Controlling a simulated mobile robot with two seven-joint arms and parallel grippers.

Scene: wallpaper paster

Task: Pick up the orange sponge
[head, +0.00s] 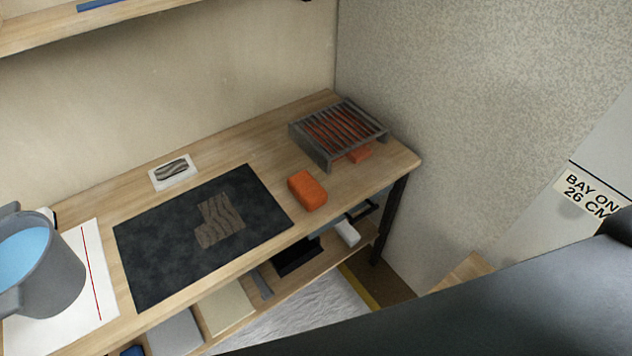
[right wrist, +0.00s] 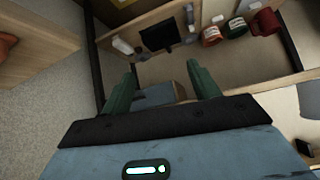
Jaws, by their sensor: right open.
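The orange sponge (head: 307,191) lies on the wooden table (head: 270,158) in the head view, between the dark mat and the grey rack. My right gripper (right wrist: 163,78) shows in the right wrist view with its two green fingers apart and nothing seen between them. It faces lower shelves and is away from the sponge. An orange thing at the left edge of the right wrist view (right wrist: 7,45) is cut off, and I cannot tell what it is. My left gripper is in neither view.
A grey slatted rack (head: 338,130) with orange under it stands at the table's right end. A dark mat (head: 160,255) with a patterned piece (head: 219,221) lies in the middle. A grey bucket of blue liquid (head: 45,270) stands left. A shelf below holds several items. My dark arm crosses the lower right.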

